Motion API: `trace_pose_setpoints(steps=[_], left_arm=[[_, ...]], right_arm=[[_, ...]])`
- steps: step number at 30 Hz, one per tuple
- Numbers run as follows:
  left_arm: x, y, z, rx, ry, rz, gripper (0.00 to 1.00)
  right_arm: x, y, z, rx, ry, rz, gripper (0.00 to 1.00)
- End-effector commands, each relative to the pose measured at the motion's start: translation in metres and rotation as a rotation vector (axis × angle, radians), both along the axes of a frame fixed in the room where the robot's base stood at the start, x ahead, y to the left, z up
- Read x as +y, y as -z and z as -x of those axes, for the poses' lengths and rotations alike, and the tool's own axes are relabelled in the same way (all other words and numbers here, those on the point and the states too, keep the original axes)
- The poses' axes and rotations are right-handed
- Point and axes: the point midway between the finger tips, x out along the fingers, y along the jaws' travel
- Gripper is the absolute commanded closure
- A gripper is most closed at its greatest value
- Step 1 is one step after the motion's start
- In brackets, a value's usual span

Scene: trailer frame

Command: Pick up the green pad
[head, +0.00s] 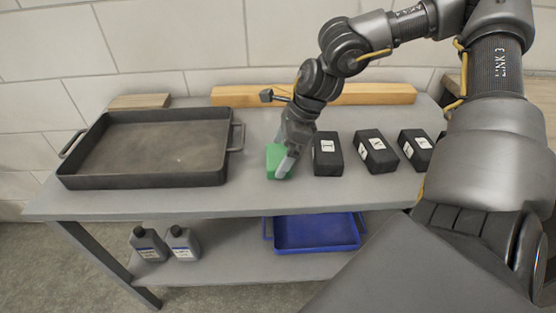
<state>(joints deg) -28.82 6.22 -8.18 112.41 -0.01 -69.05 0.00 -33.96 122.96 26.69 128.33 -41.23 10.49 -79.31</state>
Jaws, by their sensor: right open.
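The green pad (274,161) is a small green block on the grey table, between the black tray and a row of black blocks. My right gripper (286,164) points down at the pad from above, with a finger in front of its right part. The gripper is open, and part of the pad is hidden behind it. I cannot tell whether the fingers touch the pad. My left gripper is not in view.
A large black tray (70,182) stands on the left of the table (240,198). Black blocks with white labels (328,160) stand close to the right. A wooden beam (375,94) lies along the back. A blue tray (318,248) and two grey bottles (148,245) are on the lower shelf.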

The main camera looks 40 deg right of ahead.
Motion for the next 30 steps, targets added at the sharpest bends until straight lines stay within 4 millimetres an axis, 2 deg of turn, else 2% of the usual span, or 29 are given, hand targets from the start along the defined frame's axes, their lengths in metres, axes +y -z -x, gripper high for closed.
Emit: trace_pose_setpoints(steps=[8, 16, 23, 26, 30], left_arm=[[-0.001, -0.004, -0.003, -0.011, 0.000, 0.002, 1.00], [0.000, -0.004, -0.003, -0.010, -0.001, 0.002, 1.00], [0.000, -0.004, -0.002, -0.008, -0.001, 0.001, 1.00], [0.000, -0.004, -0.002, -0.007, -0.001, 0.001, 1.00], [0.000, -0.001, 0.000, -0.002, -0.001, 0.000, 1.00]], right_arm=[[0.001, 0.003, -0.001, -0.001, 0.000, -0.001, 0.00], [0.001, 0.003, -0.001, -0.001, 0.000, -0.001, 0.32], [0.001, 0.001, -0.001, -0.002, -0.001, 0.000, 0.33], [0.001, -0.009, -0.002, -0.004, -0.001, 0.001, 0.33], [0.001, -0.036, -0.002, -0.007, -0.002, 0.001, 0.33]])
